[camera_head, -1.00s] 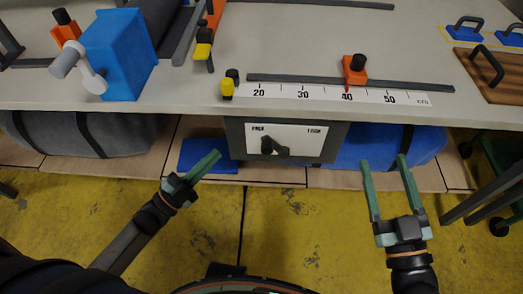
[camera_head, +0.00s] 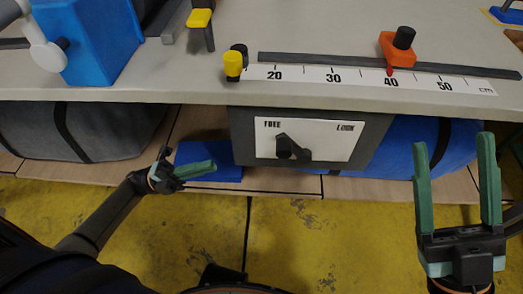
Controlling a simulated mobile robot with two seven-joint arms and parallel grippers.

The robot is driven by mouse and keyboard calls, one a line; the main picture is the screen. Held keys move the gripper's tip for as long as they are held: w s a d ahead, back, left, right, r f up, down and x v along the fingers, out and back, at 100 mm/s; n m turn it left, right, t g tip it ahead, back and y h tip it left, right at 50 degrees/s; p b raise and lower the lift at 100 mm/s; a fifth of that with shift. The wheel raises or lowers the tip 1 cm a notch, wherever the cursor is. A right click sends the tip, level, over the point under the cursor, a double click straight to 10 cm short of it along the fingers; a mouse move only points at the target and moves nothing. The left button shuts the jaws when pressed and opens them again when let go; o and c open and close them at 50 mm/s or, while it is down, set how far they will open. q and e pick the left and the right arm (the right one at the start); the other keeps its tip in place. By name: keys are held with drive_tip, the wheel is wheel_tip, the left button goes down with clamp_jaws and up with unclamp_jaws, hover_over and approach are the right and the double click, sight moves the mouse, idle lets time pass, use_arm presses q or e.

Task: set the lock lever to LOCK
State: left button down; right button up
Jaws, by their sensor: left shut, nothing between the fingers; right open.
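The lock lever (camera_head: 291,148) is a black knob with a short arm on a white plate (camera_head: 335,143) in a dark grey box (camera_head: 378,135) under the table's front edge. The plate reads FREE at its left and LOCK at its right. The lever's hub sits left of centre; its exact setting is hard to tell. My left gripper (camera_head: 213,168) is shut and empty, left of the box, its fingers pointing right towards it. My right gripper (camera_head: 456,150) is open and empty, right of the box, its fingers pointing up in the picture.
The table (camera_head: 330,93) overhangs the box and carries a centimetre scale (camera_head: 340,78) with an orange slider (camera_head: 398,50), a yellow knob (camera_head: 233,64) and a blue machine (camera_head: 88,40). The yellow floor in front is clear.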

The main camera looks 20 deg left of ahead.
use_arm(q)
approach(294, 154)
wheel_tip(294, 154, up, 6)
drive_tip(key=d, duration=0.3)
drive_tip(key=shift+s+r, duration=0.2)
drive_tip(key=shift+s, duration=0.2)
drive_tip(key=shift+a, duration=0.1)
